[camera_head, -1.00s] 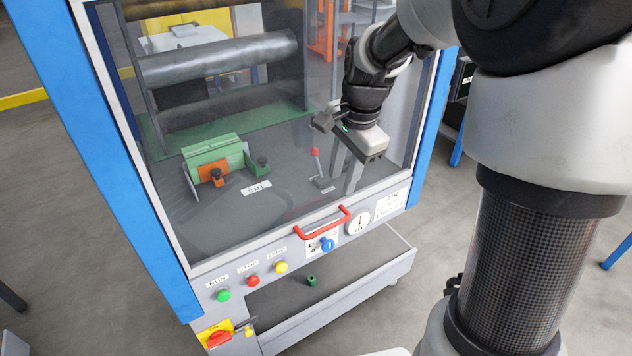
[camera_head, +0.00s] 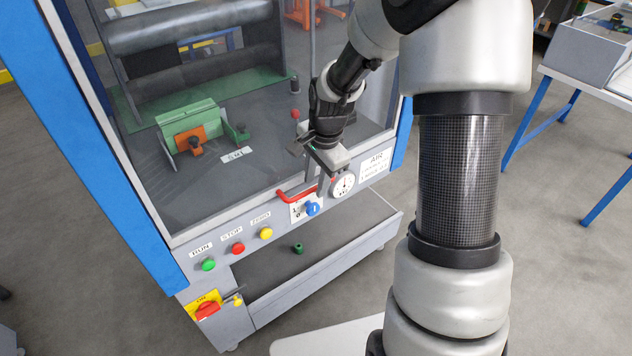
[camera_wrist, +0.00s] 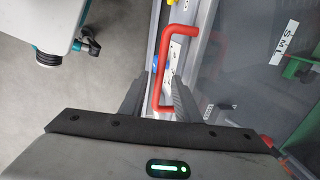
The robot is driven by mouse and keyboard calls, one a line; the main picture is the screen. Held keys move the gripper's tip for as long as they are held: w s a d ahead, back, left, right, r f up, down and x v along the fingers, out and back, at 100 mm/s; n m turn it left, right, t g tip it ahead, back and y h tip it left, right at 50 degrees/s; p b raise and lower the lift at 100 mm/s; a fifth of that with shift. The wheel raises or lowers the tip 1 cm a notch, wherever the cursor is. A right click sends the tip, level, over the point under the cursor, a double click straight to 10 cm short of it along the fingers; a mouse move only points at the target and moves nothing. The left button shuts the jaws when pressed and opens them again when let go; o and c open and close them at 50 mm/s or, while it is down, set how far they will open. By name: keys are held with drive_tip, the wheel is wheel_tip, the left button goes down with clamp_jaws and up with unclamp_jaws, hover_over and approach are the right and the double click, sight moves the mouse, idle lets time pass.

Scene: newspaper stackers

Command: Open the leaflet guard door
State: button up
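The guard door (camera_head: 230,200) is a clear panel in a pale frame on the front of the blue-posted machine. It looks closed. Its red bar handle (camera_head: 287,194) is on the lower edge, and also shows in the wrist view (camera_wrist: 164,58). My gripper (camera_head: 318,170) is at the right end of this handle in the head view and hides part of it. In the wrist view my gripper (camera_wrist: 158,88) has its two dark fingers apart, with the near end of the handle between them. I see a gap on both sides, so it is not clamped.
Below the door are a green button (camera_head: 208,264), a red button (camera_head: 238,248), a yellow button (camera_head: 266,233), a blue knob (camera_head: 312,208) and a gauge (camera_head: 343,184). A red switch (camera_head: 207,309) is lower left. A table (camera_head: 600,85) stands at the right. Grey floor is open in front.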

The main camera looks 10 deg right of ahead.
clamp_jaws()
drive_tip(key=p, duration=2)
approach(315, 52)
drive_tip(key=s+a+f, duration=0.2)
drive_tip(key=s+f, duration=0.2)
drive_tip(key=f, duration=0.3)
wheel_tip(315, 52, up, 17)
drive_tip(key=p, duration=0.3)
drive_tip(key=shift+s+f, duration=0.2)
drive_tip(key=shift+s, duration=0.15)
unclamp_jaws()
